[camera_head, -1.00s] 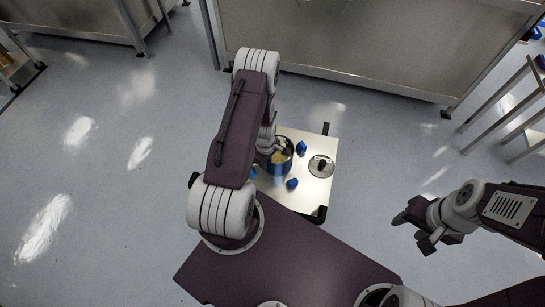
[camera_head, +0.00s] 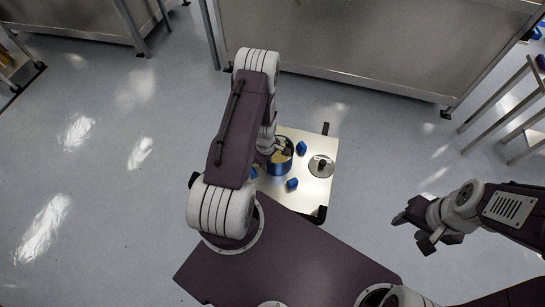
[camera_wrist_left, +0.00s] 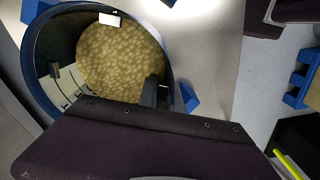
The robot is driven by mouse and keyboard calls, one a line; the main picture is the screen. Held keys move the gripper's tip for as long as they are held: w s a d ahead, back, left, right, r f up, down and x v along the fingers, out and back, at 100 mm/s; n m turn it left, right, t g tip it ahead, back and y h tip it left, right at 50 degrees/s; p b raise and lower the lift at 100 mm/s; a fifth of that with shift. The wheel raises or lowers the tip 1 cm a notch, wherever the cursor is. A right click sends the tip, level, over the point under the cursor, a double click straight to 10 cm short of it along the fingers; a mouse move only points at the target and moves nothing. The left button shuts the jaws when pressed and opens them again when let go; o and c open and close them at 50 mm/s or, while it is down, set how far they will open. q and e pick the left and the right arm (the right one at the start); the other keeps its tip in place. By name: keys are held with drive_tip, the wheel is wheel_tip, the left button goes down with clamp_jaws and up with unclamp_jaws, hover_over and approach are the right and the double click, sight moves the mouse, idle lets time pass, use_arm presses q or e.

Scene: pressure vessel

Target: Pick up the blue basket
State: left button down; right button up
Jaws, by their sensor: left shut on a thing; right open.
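The blue basket (camera_head: 278,170) is a round, open-topped container on the pale platform in front of my body. In the left wrist view its blue rim (camera_wrist_left: 29,65) encloses a tan, bumpy disc-like surface and a darker inner wall with markings. My left gripper (camera_head: 268,147) is at the basket's side and shut on its wall. My arm hides most of it from above, and in the left wrist view a dark finger (camera_wrist_left: 158,92) shows at the rim. My right gripper (camera_head: 415,224) is open and empty, over the floor at the right.
A round metal lid with a black knob (camera_head: 321,166) lies right of the basket on the platform (camera_head: 312,192). Small blue blocks lie around, such as one block (camera_head: 292,184) and another (camera_head: 301,148). Floor at the left is clear.

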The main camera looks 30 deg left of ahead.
use_arm(q)
drive_tip(key=shift+r, duration=0.1)
drive_tip(key=shift+w+r, duration=0.1)
drive_tip(key=shift+r, duration=0.25)
drive_tip(key=r, duration=0.3)
drive_tip(key=shift+w+d+r+p, duration=0.1)
drive_tip(key=shift+d+r+p, duration=0.25)
drive_tip(key=shift+d+r, duration=0.05)
drive_tip(key=w+d+r, duration=0.1)
drive_tip(key=d+r, duration=0.5)
drive_tip(key=d, duration=0.4)
drive_tip(key=shift+w+d+r, duration=0.15)
drive_tip(key=shift+w+d, duration=0.2)
drive_tip(key=shift+w, duration=0.05)
